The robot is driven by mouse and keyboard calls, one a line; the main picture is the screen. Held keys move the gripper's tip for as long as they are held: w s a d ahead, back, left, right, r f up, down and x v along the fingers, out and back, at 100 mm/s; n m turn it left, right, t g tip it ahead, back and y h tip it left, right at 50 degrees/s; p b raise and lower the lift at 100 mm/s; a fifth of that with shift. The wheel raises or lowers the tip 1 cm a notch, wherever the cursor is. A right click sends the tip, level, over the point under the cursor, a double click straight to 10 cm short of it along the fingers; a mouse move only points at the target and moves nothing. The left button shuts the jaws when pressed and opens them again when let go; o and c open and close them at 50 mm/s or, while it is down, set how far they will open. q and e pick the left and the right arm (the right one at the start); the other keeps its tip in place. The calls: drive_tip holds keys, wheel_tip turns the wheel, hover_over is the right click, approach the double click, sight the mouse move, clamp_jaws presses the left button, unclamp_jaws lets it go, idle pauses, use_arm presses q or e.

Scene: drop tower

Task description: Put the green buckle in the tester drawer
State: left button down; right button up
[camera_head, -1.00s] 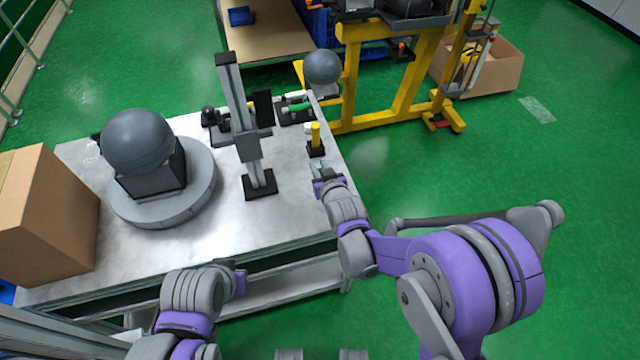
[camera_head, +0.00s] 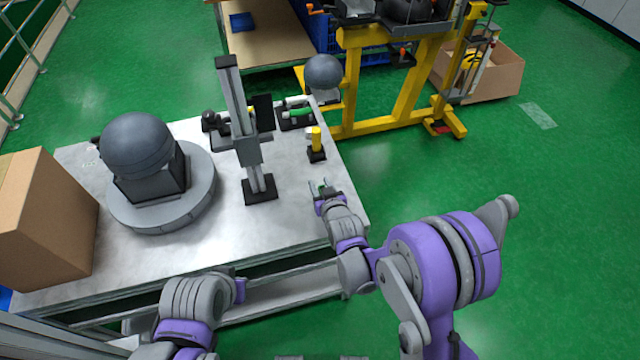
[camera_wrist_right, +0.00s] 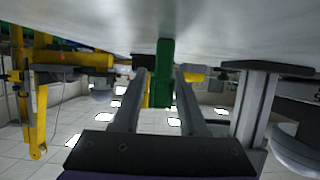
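The green buckle shows in the right wrist view as a narrow upright green block (camera_wrist_right: 164,78) between the fingertips. In the head view only a small green patch shows there. My right gripper (camera_head: 322,186) is open, low over the tabletop near its right edge, and its fingers lie either side of the buckle with small gaps. The wrist picture is upside down, with the tabletop (camera_wrist_right: 90,20) at its top. The drop tower (camera_head: 247,130) stands upright left of the gripper; I cannot make out its drawer. My left gripper (camera_head: 240,287) is low in the head view, its fingers hidden.
A yellow post on a black base (camera_head: 316,140) stands just beyond my right gripper. A black tray with a green-and-white part (camera_head: 297,112) lies farther back. A grey ball on a round base (camera_head: 137,145) and a cardboard box (camera_head: 45,220) take up the table's left.

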drive_tip(key=shift+o, duration=0.5)
drive_tip(key=shift+r, duration=0.2)
drive_tip(key=v, duration=1.2)
